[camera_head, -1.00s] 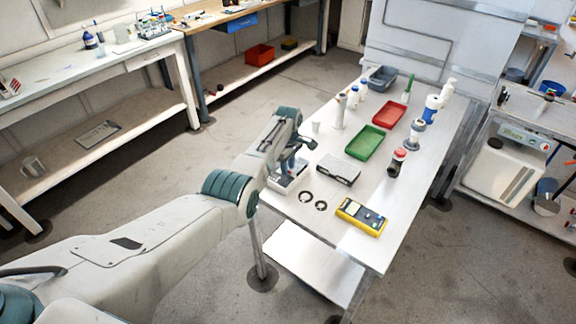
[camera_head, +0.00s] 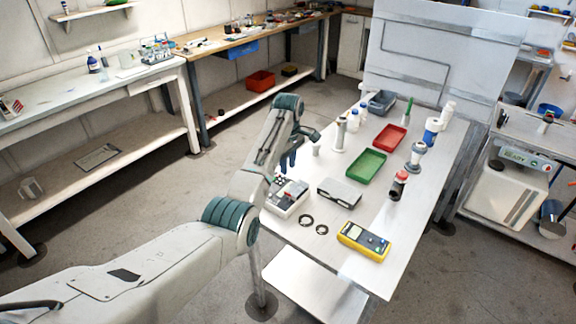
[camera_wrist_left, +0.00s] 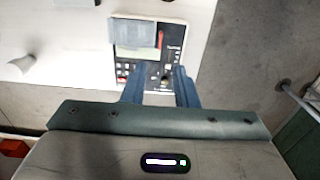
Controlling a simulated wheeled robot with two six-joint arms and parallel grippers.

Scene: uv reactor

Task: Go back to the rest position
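My left gripper (camera_head: 290,158) is raised above the near left corner of the white table (camera_head: 340,222). In the left wrist view its two blue fingers (camera_wrist_left: 160,88) are apart, with nothing held between them. Below it sits a small white and grey device with a display and buttons (camera_head: 287,198), which also shows in the left wrist view (camera_wrist_left: 148,42). The fingers overlap the device's lower part in that view, but the gripper looks clear of it. My right gripper is not in view.
On the table are a grey box (camera_head: 339,193), two dark rings (camera_head: 307,220), a yellow meter (camera_head: 363,241), a green tray (camera_head: 366,164), a red tray (camera_head: 390,138) and several bottles. A bench (camera_head: 100,92) stands left; open floor lies between.

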